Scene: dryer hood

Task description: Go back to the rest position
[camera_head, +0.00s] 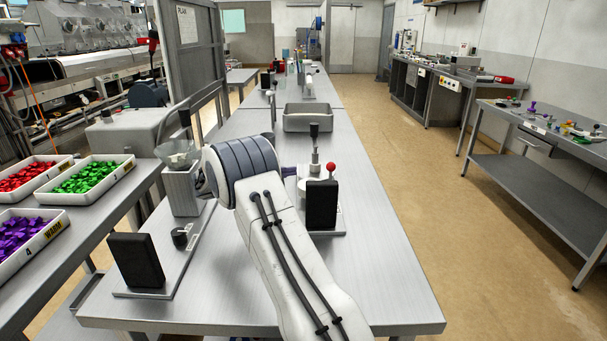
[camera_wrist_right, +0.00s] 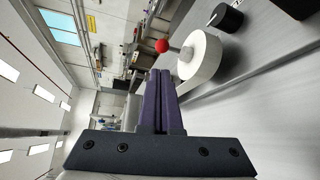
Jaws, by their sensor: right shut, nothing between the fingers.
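My right arm reaches in from the bottom of the head view over the long grey bench (camera_head: 385,275). Its wrist hides most of my right gripper (camera_head: 289,171); only a bit of purple shows behind the wrist. In the right wrist view my right gripper (camera_wrist_right: 160,73) has its purple fingers together, with nothing between them. A red ball-ended lever (camera_head: 331,167) on a bench device is just right of the wrist; the red ball also shows beyond the fingertips in the right wrist view (camera_wrist_right: 162,46). My left gripper is not in view.
A device with a clear funnel (camera_head: 178,155) stands left of the wrist. A metal tray (camera_head: 308,118) lies farther along the bench. White trays of red (camera_head: 45,160), green (camera_head: 127,162) and purple pieces (camera_head: 62,220) stand at left. The bench's front right is clear.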

